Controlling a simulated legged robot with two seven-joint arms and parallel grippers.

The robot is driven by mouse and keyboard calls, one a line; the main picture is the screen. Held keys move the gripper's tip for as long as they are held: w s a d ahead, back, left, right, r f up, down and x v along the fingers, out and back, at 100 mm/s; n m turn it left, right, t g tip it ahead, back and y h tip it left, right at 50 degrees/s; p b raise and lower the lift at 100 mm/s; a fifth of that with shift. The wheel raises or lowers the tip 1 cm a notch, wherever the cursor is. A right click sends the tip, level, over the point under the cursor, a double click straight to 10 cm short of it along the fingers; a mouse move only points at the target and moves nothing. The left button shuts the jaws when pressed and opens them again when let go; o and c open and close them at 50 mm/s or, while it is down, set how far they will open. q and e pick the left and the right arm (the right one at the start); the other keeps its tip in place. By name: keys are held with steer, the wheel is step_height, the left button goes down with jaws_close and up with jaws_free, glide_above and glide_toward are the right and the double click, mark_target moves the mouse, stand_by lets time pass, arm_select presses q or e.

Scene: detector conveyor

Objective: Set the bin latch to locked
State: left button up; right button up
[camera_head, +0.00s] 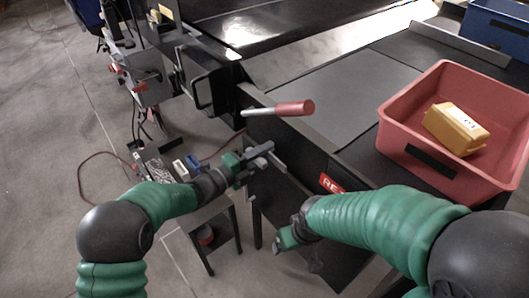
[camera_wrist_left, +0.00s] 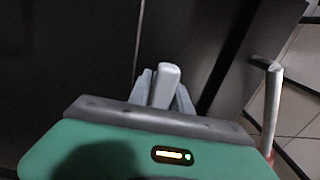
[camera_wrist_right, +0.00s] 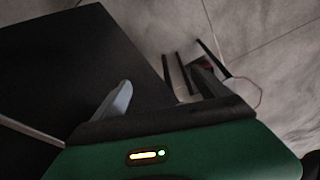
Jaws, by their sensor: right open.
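A grey bar-like handle (camera_wrist_left: 166,84), which looks like the bin latch, sticks out from a dark panel (camera_head: 284,142). My left gripper (camera_head: 268,158) is at this panel, and in the left wrist view its fingers close in on both sides of the handle. The fingers hide part of the latch, so its set position cannot be read. My right gripper (camera_wrist_right: 160,95) is open and empty, low in front of the dark cabinet; its fingers are hard to make out in the head view.
A red-handled lever (camera_head: 292,108) juts out just above my left gripper; its grey rod (camera_wrist_left: 272,95) shows in the left wrist view. A red bin (camera_head: 400,117) with a yellow box (camera_head: 456,129) stands on the right. A small stand (camera_head: 205,235) is below.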

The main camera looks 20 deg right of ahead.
arm_select(q)
jaws_close()
steer(key=shift+f, duration=0.25)
stand_by(0.8)
